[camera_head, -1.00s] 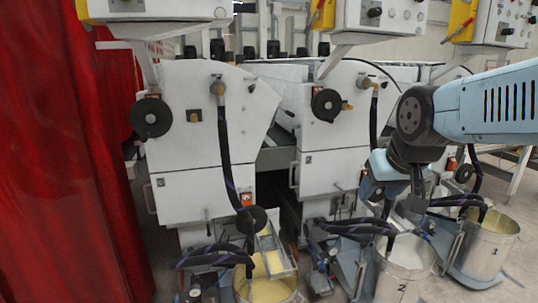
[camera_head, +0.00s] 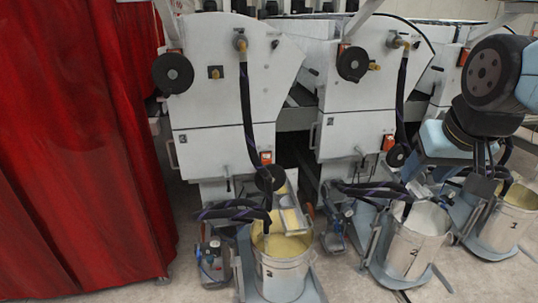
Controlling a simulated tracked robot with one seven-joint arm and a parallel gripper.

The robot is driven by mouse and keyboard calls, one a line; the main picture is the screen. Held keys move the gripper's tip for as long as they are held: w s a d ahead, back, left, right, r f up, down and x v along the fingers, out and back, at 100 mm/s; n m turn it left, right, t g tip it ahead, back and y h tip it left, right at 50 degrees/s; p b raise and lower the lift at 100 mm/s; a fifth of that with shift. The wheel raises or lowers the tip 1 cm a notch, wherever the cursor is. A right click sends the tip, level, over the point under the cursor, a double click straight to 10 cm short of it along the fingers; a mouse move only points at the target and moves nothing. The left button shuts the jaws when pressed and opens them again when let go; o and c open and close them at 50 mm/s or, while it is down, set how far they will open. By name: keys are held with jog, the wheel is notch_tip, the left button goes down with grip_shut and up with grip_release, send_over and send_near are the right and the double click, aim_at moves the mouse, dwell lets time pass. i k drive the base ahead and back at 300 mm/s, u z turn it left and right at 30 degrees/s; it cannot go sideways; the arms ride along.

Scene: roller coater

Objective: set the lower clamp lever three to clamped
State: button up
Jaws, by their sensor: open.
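The coater unit at the left (camera_head: 215,90) stands behind the bucket marked 3 (camera_head: 280,272). A small thin dark lever-like part (camera_head: 228,184) shows low on its front, below the lower panel; I cannot tell whether it is the lower clamp lever three or which way it is set. Hoses and a black round knob (camera_head: 270,177) crowd the space to its right. My gripper (camera_head: 484,160) hangs at the right, in front of the units there and well away from the left unit. It is small and dark in the picture, open, with nothing seen between its fingers.
A middle unit (camera_head: 358,100) stands behind bucket 2 (camera_head: 412,247); bucket 1 (camera_head: 508,222) is at the right. Black hoses (camera_head: 245,213) loop in front of the units. A red curtain (camera_head: 80,150) closes off the left.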

aim_at(227, 173)
jog(key=k, duration=0.65)
jog(key=u, duration=0.25)
jog(key=i, duration=0.75)
jog(key=u, duration=0.4)
jog(key=i, duration=0.8)
jog(key=z, duration=0.1)
